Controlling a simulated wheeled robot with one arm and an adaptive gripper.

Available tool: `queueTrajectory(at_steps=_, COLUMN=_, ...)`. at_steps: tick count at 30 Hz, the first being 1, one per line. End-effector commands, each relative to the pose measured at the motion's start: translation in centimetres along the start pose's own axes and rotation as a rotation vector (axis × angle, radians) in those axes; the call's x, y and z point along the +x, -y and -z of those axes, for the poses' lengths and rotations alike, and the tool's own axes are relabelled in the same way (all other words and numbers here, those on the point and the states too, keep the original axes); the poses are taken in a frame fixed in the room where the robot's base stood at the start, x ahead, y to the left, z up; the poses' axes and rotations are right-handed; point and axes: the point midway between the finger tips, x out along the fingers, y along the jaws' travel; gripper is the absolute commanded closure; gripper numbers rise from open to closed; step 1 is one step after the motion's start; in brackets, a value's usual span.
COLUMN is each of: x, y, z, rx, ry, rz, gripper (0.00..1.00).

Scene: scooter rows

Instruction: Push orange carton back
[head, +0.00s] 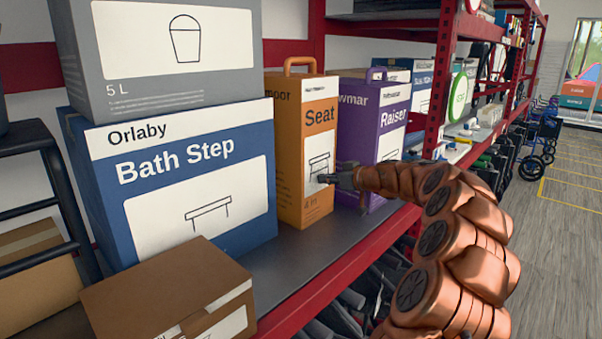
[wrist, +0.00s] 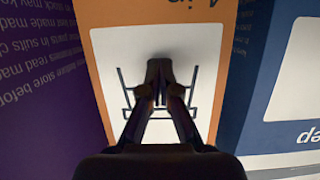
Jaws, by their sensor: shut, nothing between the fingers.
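The orange carton (head: 288,150) marked "Seat" stands upright on the grey shelf, between a blue carton and a purple carton. It has an orange handle on top. My gripper (head: 325,178) is at the white label on its front, at mid height or a little lower. In the wrist view my gripper (wrist: 160,75) is shut and empty, its fingertips over the drawing on the label of the orange carton (wrist: 100,20). I cannot tell for sure whether the tips touch the carton.
The blue Bath Step carton (head: 185,180) stands left, with a grey carton (head: 165,50) on top. The purple Raiser carton (head: 370,130) stands right. A brown box (head: 165,290) sits at the front left. The red shelf edge (head: 340,275) runs in front.

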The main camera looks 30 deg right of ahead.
Motion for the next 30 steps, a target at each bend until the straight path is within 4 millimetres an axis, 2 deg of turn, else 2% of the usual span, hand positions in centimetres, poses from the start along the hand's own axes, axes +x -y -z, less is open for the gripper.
queueTrajectory(at_steps=30, x=5.7, y=0.1, z=1.5, rx=-0.001, ry=0.002, rz=0.002, gripper=1.00)
